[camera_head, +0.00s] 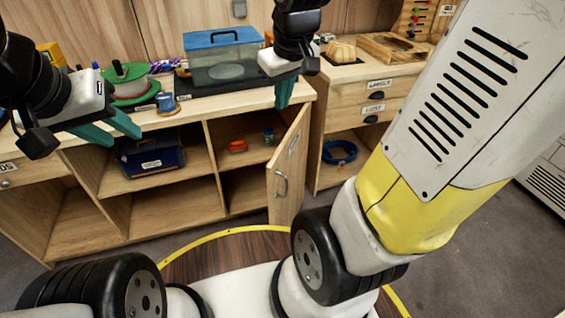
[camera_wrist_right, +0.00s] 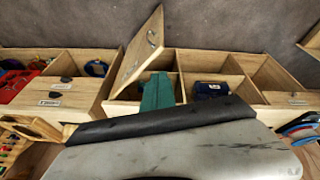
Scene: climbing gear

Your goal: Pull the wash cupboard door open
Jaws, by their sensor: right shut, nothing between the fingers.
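The wooden cupboard door (camera_head: 288,165) stands part open at the right end of the low bench, swung out from its compartment. It has a small label and a metal handle (camera_head: 282,186). The door (camera_wrist_right: 138,52) and its handle also show in the right wrist view. My right gripper (camera_head: 284,92) is shut and empty, its teal fingers pointing down near the top of the door, apart from the handle. In the wrist view its fingers (camera_wrist_right: 158,92) are beside the door, over the compartment opening. My left gripper (camera_head: 116,132) is open and empty before the bench's left part.
The bench top holds a blue-lidded clear box (camera_head: 224,60), a green spool (camera_head: 127,82) and a small blue spool (camera_head: 167,104). A dark blue case (camera_head: 151,157) sits on a shelf. A drawer unit (camera_head: 372,100) stands right of the door. Floor before the bench is clear.

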